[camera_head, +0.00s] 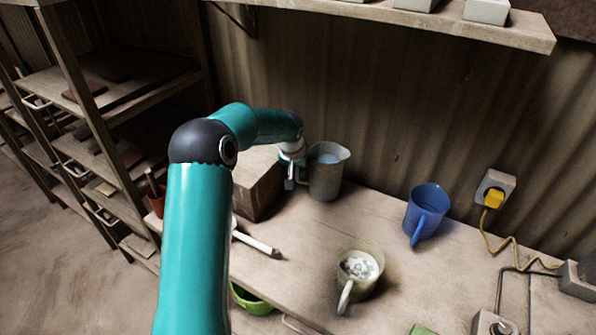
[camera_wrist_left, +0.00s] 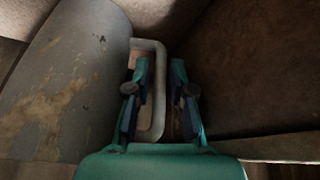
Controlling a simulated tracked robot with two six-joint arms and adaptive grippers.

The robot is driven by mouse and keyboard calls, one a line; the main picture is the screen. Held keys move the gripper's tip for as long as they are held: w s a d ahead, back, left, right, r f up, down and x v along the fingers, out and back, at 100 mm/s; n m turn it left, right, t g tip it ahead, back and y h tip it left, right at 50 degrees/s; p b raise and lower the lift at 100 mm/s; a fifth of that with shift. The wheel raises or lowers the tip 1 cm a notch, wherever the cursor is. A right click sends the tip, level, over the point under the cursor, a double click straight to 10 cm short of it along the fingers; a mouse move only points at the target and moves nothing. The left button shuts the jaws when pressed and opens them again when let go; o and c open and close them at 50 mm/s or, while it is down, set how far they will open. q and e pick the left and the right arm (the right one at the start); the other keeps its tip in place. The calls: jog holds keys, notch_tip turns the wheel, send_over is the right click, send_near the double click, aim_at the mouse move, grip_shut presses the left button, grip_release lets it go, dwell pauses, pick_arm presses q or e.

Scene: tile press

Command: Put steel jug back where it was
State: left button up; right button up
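The steel jug (camera_head: 328,176) stands upright on the workbench near the back wall, with something pale bluish inside. Its handle (camera_head: 302,168) faces left, towards my left gripper (camera_head: 290,178). In the left wrist view the grey, stained jug body (camera_wrist_left: 60,95) fills the left side. There my left gripper (camera_wrist_left: 159,75) is open, and the outer bar of the jug's handle (camera_wrist_left: 159,90) lies between its fingers. A gap shows between the bar and the right finger. My right gripper is out of view.
A box-like block (camera_head: 258,185) stands close left of the jug. A blue mug (camera_head: 425,212) and a pale jug with whitish contents (camera_head: 360,275) stand to the right. A white-handled tool (camera_head: 256,243) lies in front. A shelf (camera_head: 400,17) hangs above.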

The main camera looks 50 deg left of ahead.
pick_arm(q)
jog(key=b+v, duration=0.1)
jog(key=v, duration=1.1)
jog(key=shift+b, duration=0.3)
